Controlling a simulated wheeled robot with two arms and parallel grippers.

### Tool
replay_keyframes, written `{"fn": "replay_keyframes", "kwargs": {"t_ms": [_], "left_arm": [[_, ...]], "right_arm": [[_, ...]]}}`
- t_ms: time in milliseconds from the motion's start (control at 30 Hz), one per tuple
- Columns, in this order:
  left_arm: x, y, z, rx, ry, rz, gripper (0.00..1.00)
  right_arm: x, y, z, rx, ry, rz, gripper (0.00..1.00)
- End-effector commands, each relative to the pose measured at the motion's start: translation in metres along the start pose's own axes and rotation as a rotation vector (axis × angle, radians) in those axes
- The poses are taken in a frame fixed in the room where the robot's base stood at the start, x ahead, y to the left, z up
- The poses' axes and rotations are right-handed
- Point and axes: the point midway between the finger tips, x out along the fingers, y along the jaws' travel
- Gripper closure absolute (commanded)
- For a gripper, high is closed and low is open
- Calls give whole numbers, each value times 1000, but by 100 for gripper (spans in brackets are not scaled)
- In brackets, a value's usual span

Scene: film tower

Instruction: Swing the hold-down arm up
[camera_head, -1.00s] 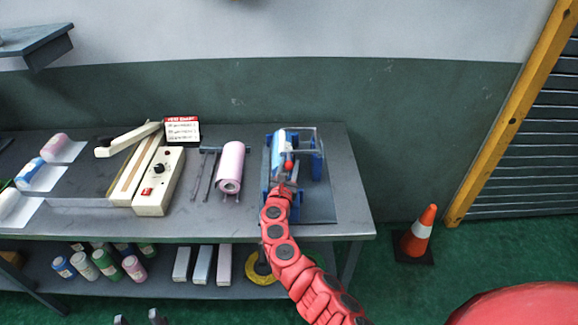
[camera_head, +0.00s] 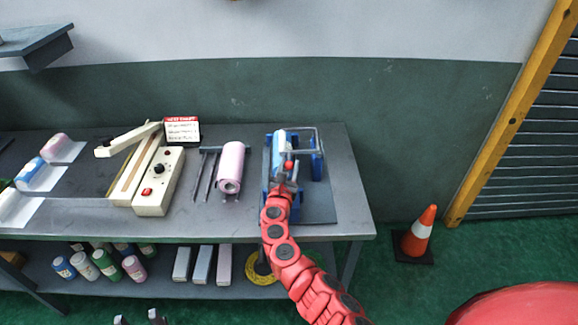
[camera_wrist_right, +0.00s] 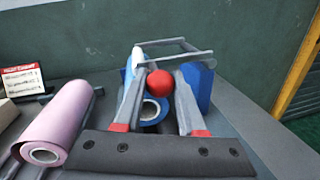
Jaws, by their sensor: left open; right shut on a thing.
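The blue film tower (camera_head: 267,183) stands at the right end of the bench with a light blue film roll (camera_head: 278,147) in it. Its hold-down arm is a grey bar frame (camera_head: 301,129) with a red ball knob (camera_head: 289,165) near its front. My right gripper (camera_head: 287,170) reaches in from the front and is shut on the red knob. In the right wrist view the knob (camera_wrist_right: 160,83) sits between the two fingers, with the roll's open core (camera_wrist_right: 151,111) below it. My left gripper (camera_head: 139,319) shows only as open fingertips at the bottom edge.
A pink roll (camera_head: 231,166) lies left of the tower. Further left are a cream sealer (camera_head: 158,181) with a raised lever and a red-and-white card (camera_head: 182,131). A shelf below holds bottles and boxes. An orange cone (camera_head: 420,232) stands on the floor at right.

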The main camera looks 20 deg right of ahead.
Motion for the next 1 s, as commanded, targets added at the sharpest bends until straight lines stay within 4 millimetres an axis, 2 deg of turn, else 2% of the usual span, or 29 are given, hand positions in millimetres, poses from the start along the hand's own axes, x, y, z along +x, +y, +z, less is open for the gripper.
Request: {"fn": "replay_keyframes", "kwargs": {"t_ms": [367,700,1000], "left_arm": [[14,-1,-2,0,0,0,50],[40,-2,-7,0,0,0,50],[55,-3,-9,0,0,0,50]], "right_arm": [[1,0,15,118,24,-5,100],[3,-6,46,406,78,-14,100],[5,-13,70,686,130,-20,100]]}}
